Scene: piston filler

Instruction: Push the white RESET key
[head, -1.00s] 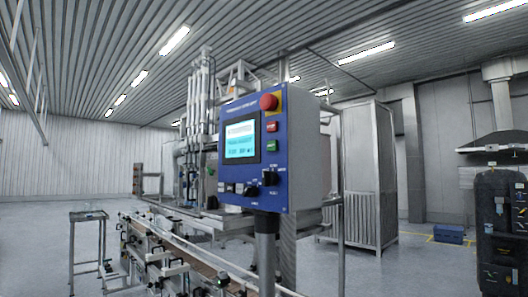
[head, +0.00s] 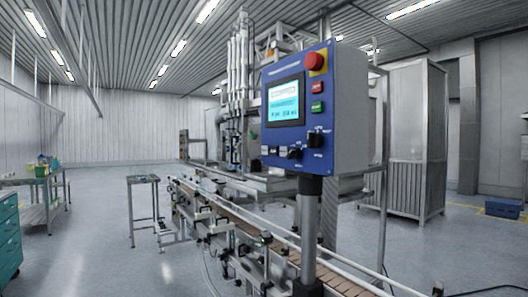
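The blue control panel (head: 300,110) stands on a post right of centre, its face turned toward the left. It has a lit screen (head: 284,101), a red mushroom button (head: 314,61), a red key (head: 317,88) and a green key (head: 317,107). Two dark knobs (head: 315,139) sit low on the face. A small pale key (head: 273,150) sits below the screen; it may be the white RESET key, but its label is too small to read. Neither of my grippers is in view.
A conveyor (head: 240,222) runs below and behind the panel post (head: 308,225). A small metal stand (head: 143,180) is left of it. A teal drawer cabinet (head: 8,240) and a workbench (head: 40,185) are at the far left. Open floor (head: 100,235) lies between.

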